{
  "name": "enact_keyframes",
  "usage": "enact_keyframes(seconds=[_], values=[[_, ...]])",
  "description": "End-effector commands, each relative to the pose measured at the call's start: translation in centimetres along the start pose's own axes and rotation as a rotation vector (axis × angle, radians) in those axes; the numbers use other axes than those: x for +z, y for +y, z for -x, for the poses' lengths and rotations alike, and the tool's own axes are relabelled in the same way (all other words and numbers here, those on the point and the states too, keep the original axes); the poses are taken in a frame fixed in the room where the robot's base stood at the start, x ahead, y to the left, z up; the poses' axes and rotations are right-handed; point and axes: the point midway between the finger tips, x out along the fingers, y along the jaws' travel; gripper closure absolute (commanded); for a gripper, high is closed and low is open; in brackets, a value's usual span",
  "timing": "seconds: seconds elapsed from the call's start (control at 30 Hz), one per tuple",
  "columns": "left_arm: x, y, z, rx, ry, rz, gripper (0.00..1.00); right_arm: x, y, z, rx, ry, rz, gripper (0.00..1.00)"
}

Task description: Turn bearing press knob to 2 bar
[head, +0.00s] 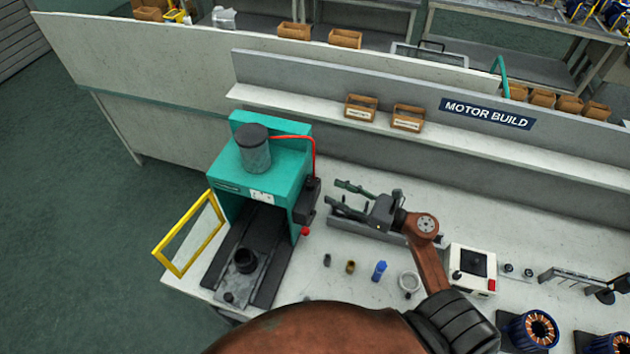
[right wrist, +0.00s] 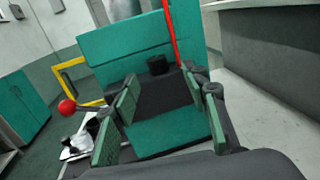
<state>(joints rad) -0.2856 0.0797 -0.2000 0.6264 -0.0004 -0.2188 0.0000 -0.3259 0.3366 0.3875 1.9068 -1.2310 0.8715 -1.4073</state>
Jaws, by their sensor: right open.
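The teal bearing press (head: 225,178) stands at the left end of the bench. On its right side is a dark box (head: 306,207) with a black knob (head: 313,184) on top. In the right wrist view the black knob (right wrist: 158,65) stands above the dark box, beyond and between my fingers. A pressure scale cannot be read. My right gripper (head: 347,197) is open and empty, to the right of the box and apart from it. Its two green-padded fingers (right wrist: 171,112) point toward the box in the right wrist view. My left gripper is not in view.
A red ball-ended lever (head: 306,231) sits below the box; the ball also shows in the right wrist view (right wrist: 67,107). A red hose (head: 314,150) runs above. A yellow-framed guard (head: 187,232) stands open at left. Small parts, including a blue one (head: 379,271), lie in front.

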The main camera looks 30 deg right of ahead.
Motion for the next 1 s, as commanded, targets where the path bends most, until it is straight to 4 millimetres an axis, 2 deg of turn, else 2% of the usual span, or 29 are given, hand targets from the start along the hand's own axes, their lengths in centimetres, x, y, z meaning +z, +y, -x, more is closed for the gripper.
enact_keyframes(seconds=[0.03,0.2,0.33,0.5,0.73,1.0], values=[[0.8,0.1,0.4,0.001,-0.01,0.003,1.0,0.4,0.2,-1.4,0.01,-0.006,0.001,0.59],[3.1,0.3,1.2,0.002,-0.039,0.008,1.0,0.4,0.4,-4.6,0.019,-0.005,0.002,0.59],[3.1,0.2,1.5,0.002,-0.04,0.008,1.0,0.3,0.5,-6.1,0.02,-0.003,0.002,0.59],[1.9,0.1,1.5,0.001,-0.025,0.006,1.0,0.1,0.5,-6.8,0.019,-0.002,0.001,0.59],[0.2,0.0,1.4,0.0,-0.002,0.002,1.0,0.1,0.5,-6.7,0.017,-0.001,0.001,0.59],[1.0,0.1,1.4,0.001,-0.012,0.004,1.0,0.1,0.4,-6.6,0.015,-0.002,0.001,0.77]])
